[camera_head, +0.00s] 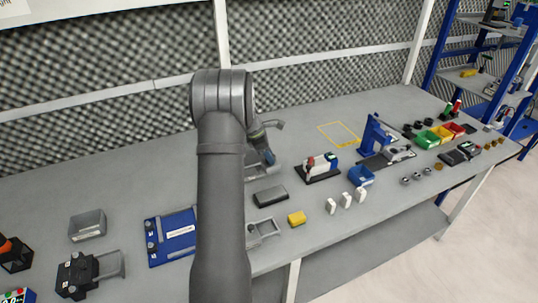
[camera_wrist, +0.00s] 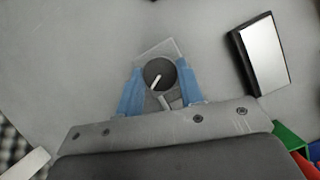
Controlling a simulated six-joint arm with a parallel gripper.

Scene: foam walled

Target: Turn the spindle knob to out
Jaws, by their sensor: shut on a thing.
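The spindle knob (camera_wrist: 158,73) is a dark round knob with a white pointer line, seen from above in the wrist view. It sits on a pale grey base plate (camera_wrist: 170,47) whose corner shows past it. My gripper (camera_wrist: 160,80) has its blue fingers on either side of the knob and is shut on it. The pointer slants between lower left and upper right in that view. No "out" mark can be read.
A dark box with a light top (camera_wrist: 262,52) lies right of the knob in the wrist view.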

